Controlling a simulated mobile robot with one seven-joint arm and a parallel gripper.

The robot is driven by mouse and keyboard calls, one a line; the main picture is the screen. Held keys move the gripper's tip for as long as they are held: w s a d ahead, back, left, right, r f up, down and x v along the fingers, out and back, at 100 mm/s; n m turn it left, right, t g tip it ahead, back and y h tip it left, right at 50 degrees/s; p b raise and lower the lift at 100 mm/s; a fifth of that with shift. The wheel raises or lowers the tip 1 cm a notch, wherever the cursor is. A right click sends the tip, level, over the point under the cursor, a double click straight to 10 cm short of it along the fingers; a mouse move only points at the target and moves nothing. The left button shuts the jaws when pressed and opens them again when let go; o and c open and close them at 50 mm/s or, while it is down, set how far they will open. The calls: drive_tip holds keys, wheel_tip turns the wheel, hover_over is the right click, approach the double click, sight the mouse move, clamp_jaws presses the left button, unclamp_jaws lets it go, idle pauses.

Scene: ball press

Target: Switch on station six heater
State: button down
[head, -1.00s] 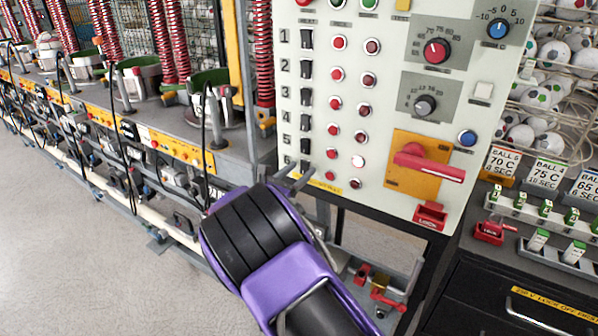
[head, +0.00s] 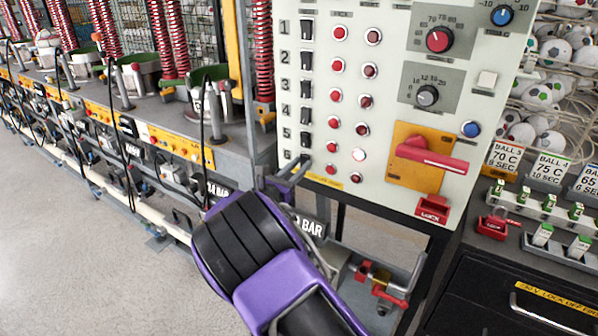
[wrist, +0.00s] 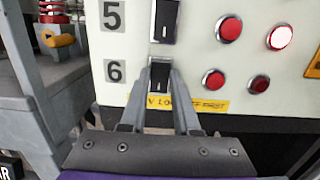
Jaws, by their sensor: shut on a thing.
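The pale control panel (head: 320,100) has numbered rows, each with a black rocker switch and two red lamps. The station six switch (wrist: 160,80) is at the bottom, beside its "6" label. My gripper (wrist: 161,76) has one finger on each side of this switch and is shut on it; the fingers hide its sides. In the head view my gripper (head: 297,167) reaches the panel's lower left corner. The row six lamps (wrist: 214,82) (wrist: 259,85) look dark red, while the right lamp of row five (wrist: 279,37) glows bright.
The row five switch (wrist: 165,20) is just above the fingers. A red handle on an orange plate (head: 420,155) stands out to the right, with a red lock (head: 433,208) below it. A conveyor bench with red springs (head: 165,45) runs left.

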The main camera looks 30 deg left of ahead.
drive_tip(key=shift+f+t+b, duration=0.25)
drive_tip(key=shift+t+b, duration=0.65)
drive_tip(key=shift+b, duration=0.2)
drive_tip(key=c, duration=0.6)
unclamp_jaws()
drive_tip(key=shift+c, duration=0.2)
drive_tip(key=v, duration=1.7)
drive_tip(key=shift+s+p, duration=0.25)
drive_tip(key=shift+p, duration=0.05)
drive_tip(key=shift+w, duration=0.1)
